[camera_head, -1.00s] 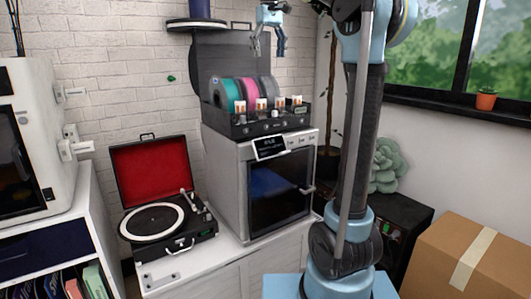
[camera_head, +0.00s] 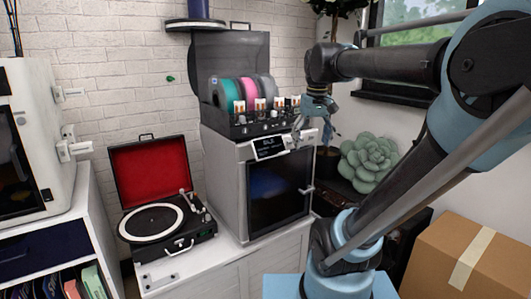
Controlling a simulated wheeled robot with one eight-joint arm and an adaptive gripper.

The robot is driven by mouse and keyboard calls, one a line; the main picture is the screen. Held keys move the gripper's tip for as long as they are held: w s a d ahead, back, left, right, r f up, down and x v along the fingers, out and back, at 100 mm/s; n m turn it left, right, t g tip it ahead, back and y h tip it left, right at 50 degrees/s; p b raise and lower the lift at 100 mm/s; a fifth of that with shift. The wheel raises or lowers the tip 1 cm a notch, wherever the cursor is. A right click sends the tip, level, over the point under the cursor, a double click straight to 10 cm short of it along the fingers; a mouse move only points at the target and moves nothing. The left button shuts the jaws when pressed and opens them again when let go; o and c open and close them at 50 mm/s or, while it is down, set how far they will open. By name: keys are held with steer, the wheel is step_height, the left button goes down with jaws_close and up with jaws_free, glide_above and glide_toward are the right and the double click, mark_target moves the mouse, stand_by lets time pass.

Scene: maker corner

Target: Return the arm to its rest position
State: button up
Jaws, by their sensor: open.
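My gripper (camera_head: 310,138) hangs at the end of my bent arm in the head view, in front of the right end of the spool box and the printer's top right edge. Its fingers point down and stand apart, with nothing seen between them. My arm rises from its blue base at the bottom, bends at the upper right and reaches back left to the wrist. I cannot tell whether the gripper touches the grey printer (camera_head: 232,190) behind it.
An open record player (camera_head: 190,241) stands left of the printer. The spool box (camera_head: 215,125) sits on top of the printer. A cardboard box (camera_head: 450,240) is at the lower right. A green succulent (camera_head: 368,160) is behind my arm. A white machine (camera_head: 45,130) stands at the far left.

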steer(key=s+d+f, duration=0.1)
steer(key=s+f, duration=0.3)
steer(key=f, duration=0.3)
steer(key=s+d+f+m, duration=0.1)
steer(key=s+f, duration=0.3)
steer(key=f, duration=0.3)
steer(key=s+d+f+m, duration=0.1)
steer(key=s+f, duration=0.3)
steer(key=f, duration=0.4)
steer(key=shift+s+d+t, duration=0.25)
steer(key=shift+d+t, duration=0.05)
steer(key=shift+d, duration=0.15)
steer(key=shift+w+f, duration=0.2)
steer(key=shift+w, duration=0.25)
